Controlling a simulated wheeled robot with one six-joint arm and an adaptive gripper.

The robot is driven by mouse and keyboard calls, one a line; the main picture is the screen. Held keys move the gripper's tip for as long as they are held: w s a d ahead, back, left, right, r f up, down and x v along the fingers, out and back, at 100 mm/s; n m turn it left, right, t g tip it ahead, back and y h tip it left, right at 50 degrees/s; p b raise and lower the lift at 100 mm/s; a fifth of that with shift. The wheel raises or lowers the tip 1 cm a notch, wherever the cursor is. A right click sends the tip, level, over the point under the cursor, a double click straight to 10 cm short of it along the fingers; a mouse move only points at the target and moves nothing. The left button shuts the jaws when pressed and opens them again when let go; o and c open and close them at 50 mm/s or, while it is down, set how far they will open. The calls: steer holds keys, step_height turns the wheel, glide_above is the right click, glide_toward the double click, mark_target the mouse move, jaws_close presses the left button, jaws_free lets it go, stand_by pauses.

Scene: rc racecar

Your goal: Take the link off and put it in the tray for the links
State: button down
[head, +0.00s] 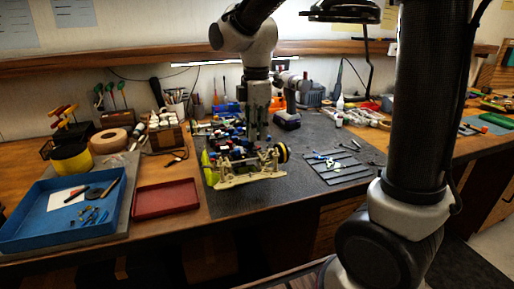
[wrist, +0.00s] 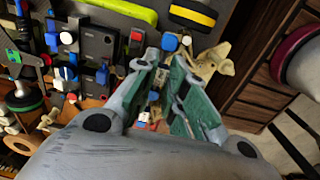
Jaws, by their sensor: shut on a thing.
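The RC car chassis (head: 235,178) stands on the dark mat, with beige parts at its near end, a yellow-green piece at its left and a black-and-yellow wheel (head: 283,153) at its right. My gripper (head: 259,136) points down at the near end of the car, among its parts. In the wrist view my gripper (wrist: 172,70) is closed in on a small part, taken as the link, mostly hidden by the fingers. A blue-capped joint (wrist: 169,42) shows at the fingertips. A red tray (head: 166,197) stands empty to the left of the mat.
A blue tray (head: 40,237) with a white card, a dark tool and small parts lies at far left. A dark slatted panel (head: 337,167) with small parts on it lies on the mat at right. Tools and bottles line the back. The mat's front strip is clear.

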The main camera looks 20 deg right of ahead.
steer(key=shift+r, duration=1.3)
